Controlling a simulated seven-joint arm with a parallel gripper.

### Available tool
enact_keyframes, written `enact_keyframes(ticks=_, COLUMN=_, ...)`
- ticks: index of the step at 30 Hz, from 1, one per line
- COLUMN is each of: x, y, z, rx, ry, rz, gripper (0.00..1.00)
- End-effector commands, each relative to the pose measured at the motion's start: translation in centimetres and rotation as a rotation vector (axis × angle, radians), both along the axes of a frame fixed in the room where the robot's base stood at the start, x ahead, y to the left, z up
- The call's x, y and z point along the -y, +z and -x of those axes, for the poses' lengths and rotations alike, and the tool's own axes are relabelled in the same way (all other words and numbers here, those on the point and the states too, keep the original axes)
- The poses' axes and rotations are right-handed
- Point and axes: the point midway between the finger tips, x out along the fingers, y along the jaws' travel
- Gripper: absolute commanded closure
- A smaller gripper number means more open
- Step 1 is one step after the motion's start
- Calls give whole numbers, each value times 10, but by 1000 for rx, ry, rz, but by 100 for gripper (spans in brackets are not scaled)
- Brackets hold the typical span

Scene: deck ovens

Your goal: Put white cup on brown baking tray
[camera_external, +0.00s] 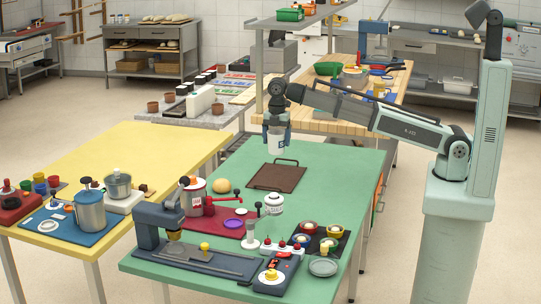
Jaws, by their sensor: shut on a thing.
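The white cup (278,143) hangs in my gripper (276,124) in the external view, above the far end of the green table (338,182). It looks upright and carries a dark mark on its side. My gripper is shut on it, with the fingers at its upper part. The brown baking tray (275,178) lies flat on the green table, below the cup and nearer the camera. It has a handle at its far edge and looks empty. The cup is apart from the tray. The exact height of the cup is hard to tell.
A shelf post (259,75) rises behind my gripper. The green surface right of the tray is clear.

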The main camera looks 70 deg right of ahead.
Motion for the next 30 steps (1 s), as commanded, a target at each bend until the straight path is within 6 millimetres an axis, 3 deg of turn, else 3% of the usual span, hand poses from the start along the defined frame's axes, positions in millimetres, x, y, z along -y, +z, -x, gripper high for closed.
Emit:
enact_keyframes(ticks=5, x=3, y=-10, z=4, rx=-8, ry=-30, rz=2, gripper=53)
enact_keyframes(ticks=15, x=3, y=-58, z=4, rx=-8, ry=-31, rz=2, gripper=53)
enact_keyframes(ticks=30, x=3, y=-100, z=3, rx=-7, ry=-31, rz=2, gripper=53)
